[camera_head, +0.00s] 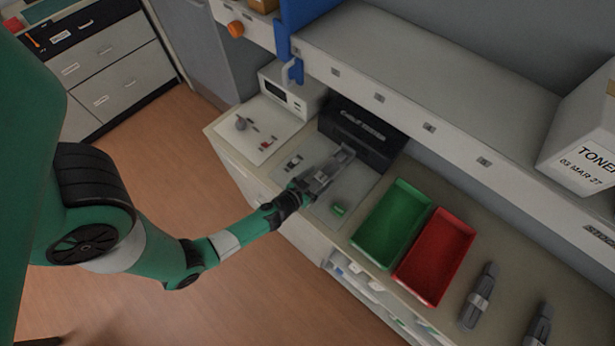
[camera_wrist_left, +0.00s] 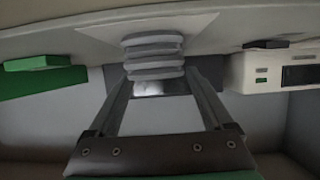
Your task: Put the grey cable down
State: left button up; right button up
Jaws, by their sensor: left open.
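The grey cable (camera_wrist_left: 152,45) shows in the left wrist view as a bundle of stacked grey loops. It appears to rest on the pale work mat (camera_head: 355,187), in front of the dark box (camera_head: 362,133). My left gripper (camera_head: 338,160) is over the mat with its fingers apart. In the left wrist view the fingertips (camera_wrist_left: 155,84) stand either side of the cable's near end; I cannot tell whether they touch it. In the camera_head view the gripper largely hides the cable. My right gripper is not in view.
A green tray (camera_head: 366,248) and a red tray (camera_head: 412,287) stand right of the mat. A small green block (camera_head: 338,209) lies on the mat. A white device (camera_head: 291,91) is at the left. Dark grey cartridges (camera_head: 478,297) lie at the right. A shelf (camera_head: 420,75) overhangs the back.

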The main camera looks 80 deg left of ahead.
pick_arm(q)
jog(key=p+v, duration=0.1)
jog(key=v, duration=0.9)
jog(key=shift+s+d+r+p, duration=0.1)
jog(key=shift+s+p, duration=0.05)
jog(key=shift+p, duration=0.2)
